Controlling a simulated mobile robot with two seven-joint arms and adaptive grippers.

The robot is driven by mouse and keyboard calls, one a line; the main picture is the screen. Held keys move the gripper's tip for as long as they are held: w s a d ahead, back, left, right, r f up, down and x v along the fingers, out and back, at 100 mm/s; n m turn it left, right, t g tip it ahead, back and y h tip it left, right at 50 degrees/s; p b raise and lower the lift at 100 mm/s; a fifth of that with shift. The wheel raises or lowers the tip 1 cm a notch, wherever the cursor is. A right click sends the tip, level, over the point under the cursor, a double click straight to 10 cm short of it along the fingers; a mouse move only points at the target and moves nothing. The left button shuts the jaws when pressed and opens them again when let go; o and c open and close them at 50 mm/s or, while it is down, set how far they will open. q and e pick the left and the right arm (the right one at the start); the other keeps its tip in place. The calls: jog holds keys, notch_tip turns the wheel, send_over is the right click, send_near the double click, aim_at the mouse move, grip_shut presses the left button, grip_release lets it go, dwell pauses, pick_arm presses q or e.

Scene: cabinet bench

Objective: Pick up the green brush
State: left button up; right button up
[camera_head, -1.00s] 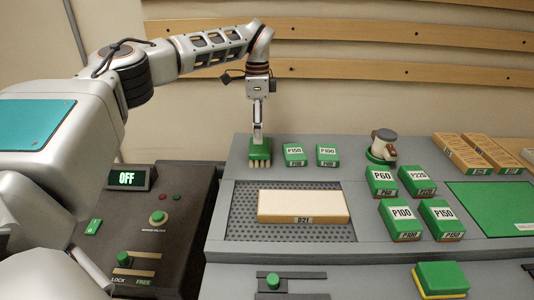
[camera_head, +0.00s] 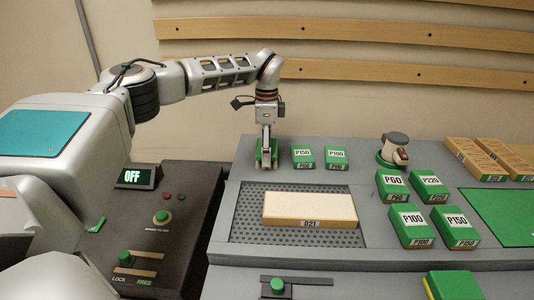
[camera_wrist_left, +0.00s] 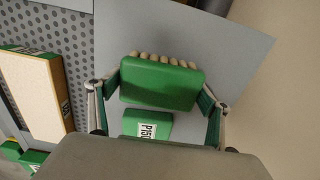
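The green brush (camera_wrist_left: 160,84) has a green block top and a row of pale bristles. It also shows in the head view (camera_head: 274,148), at the back left of the grey bench, partly hidden by my left gripper (camera_head: 266,160). In the left wrist view the two fingers of my left gripper (camera_wrist_left: 160,98) are spread, one on each side of the brush. The gaps at its ends are small, and I cannot tell whether a finger touches it. The brush appears to rest on the bench. My right gripper is not in view.
Green blocks labelled P150 (camera_head: 303,159) and P100 (camera_head: 336,159) stand just right of the brush. A pale block labelled D21 (camera_head: 310,208) lies on a perforated plate in front. A dark control box (camera_head: 160,250) with an OFF display stands at left.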

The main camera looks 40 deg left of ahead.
pick_arm(q)
jog(key=c, duration=0.5)
jog(key=shift+o, duration=0.2)
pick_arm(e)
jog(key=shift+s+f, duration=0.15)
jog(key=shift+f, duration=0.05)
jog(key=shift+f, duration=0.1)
pick_arm(q)
notch_tip(320, 180, up, 20)
jog(key=p, duration=0.3)
jog(key=shift+p, duration=0.3)
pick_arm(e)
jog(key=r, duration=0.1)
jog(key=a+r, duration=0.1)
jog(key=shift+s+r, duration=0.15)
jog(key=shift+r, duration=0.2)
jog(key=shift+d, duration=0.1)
